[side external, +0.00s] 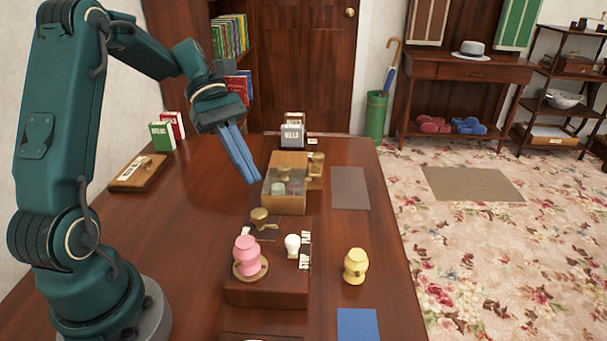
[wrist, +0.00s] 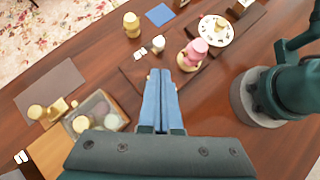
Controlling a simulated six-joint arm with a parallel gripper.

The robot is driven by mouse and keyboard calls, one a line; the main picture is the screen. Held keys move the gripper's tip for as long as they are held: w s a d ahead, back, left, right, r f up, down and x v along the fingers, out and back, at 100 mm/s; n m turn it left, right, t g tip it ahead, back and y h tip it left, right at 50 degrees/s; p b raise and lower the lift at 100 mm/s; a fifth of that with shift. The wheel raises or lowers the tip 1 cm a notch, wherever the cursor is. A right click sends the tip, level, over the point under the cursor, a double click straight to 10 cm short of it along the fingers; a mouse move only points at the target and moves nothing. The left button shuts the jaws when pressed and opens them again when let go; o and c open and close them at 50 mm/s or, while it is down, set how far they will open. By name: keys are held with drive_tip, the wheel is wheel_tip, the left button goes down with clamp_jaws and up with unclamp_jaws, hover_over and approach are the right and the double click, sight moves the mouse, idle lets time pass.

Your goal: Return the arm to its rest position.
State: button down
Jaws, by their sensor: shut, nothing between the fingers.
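My arm is dark teal and stands at the left of the desk (side external: 185,285) in the side view. My gripper (side external: 250,178) has long blue fingers and hangs in the air, pointing down and to the right, left of a wooden box. In the wrist view my gripper (wrist: 161,75) has its fingers together with nothing between them. It is above the desk and touches nothing that I can see.
The open wooden box (side external: 285,205) holds small round items. A dark wooden block (side external: 268,292) bears a pink piece (side external: 246,250) and a white knob (side external: 292,244). A yellow piece (side external: 355,266), a blue sheet (side external: 358,325) and a grey mat (side external: 350,188) lie to the right.

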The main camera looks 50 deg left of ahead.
drive_tip(key=s+d+r+m+t+y, duration=0.1)
drive_tip(key=s+d+r+m+y, duration=0.4)
drive_tip(key=s+d+m, duration=0.3)
drive_tip(key=f+m+t+y, duration=0.1)
drive_tip(key=m, duration=0.2)
drive_tip(key=s+f+m+t+y, duration=0.1)
drive_tip(key=m+t, duration=0.1)
drive_tip(key=m, duration=0.1)
drive_tip(key=s+a+f+m+t+y, duration=0.1)
drive_tip(key=m+y, duration=0.1)
drive_tip(key=m, duration=0.2)
drive_tip(key=shift+s+a+t, duration=0.1)
drive_tip(key=shift+t, duration=0.2)
idle(0.3)
